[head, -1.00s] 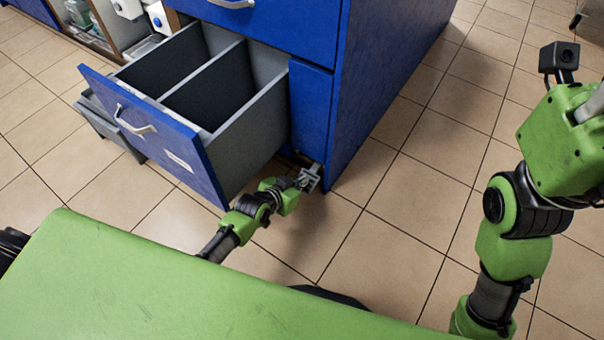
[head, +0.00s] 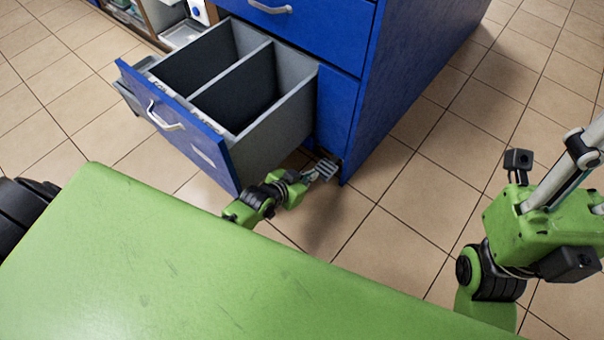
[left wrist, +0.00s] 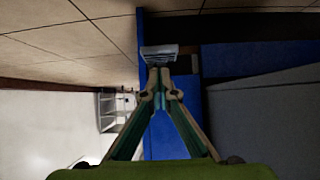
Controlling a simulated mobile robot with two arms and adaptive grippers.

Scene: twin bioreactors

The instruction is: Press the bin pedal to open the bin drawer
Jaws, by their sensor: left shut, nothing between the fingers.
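The bin drawer (head: 245,135) stands pulled out from the blue cabinet, its grey two-compartment inside showing empty. The pedal (head: 326,167), a small ribbed metal plate, sits low at the cabinet's front corner, near the floor. My left gripper (head: 307,176) is shut and empty, low beside the drawer, its tips at the pedal. In the left wrist view the closed fingertips (left wrist: 162,88) point at the pedal (left wrist: 160,53). They look very close; I cannot tell whether they touch. My right arm is at the right edge, its gripper's fingertips outside the picture.
The drawer's blue front (head: 180,130) with its handle juts out above my left arm. The cabinet's side panel (head: 375,100) rises beside the pedal. Tiled floor (head: 440,140) is clear to the right. My green body covers the bottom of the head view.

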